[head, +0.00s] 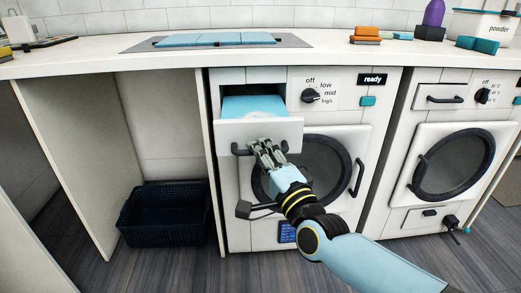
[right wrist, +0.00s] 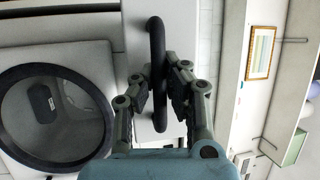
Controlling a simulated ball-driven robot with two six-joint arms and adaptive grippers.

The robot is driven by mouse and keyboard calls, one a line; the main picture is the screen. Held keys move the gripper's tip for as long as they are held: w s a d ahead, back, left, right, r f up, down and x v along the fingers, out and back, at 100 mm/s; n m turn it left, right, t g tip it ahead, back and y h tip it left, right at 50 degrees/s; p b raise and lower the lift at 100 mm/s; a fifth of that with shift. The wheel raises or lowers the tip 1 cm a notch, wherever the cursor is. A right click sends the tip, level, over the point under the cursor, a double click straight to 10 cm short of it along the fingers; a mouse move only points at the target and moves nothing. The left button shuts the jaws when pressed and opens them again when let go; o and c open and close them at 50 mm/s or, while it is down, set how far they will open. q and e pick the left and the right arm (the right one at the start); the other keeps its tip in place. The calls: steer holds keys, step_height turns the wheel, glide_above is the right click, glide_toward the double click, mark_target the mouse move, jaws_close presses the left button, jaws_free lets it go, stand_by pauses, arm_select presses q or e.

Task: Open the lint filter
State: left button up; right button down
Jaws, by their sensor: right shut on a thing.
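The lint filter drawer (head: 232,132) stands pulled out from the upper left of the left machine (head: 345,120). A light blue surface (head: 255,107) shows inside it. Its dark bar handle (head: 240,150) is on the white front. My right gripper (head: 265,150) is at this handle. In the right wrist view, the fingers of my right gripper (right wrist: 160,88) are shut around the middle of the dark handle (right wrist: 156,40). My left gripper is not in the head view.
The machine's round door (head: 320,165) is closed below the drawer, partly hidden by my right arm. A second machine (head: 440,165) stands to the right. A dark blue basket (head: 165,215) sits on the floor at left. The counter (head: 100,58) runs above.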

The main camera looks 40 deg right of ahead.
steer(key=c, duration=1.3)
jaws_free()
steer(key=shift+f, duration=0.2)
steer(key=shift+c, duration=0.2)
steer(key=shift+r, duration=0.1)
steer(key=v, duration=1.2)
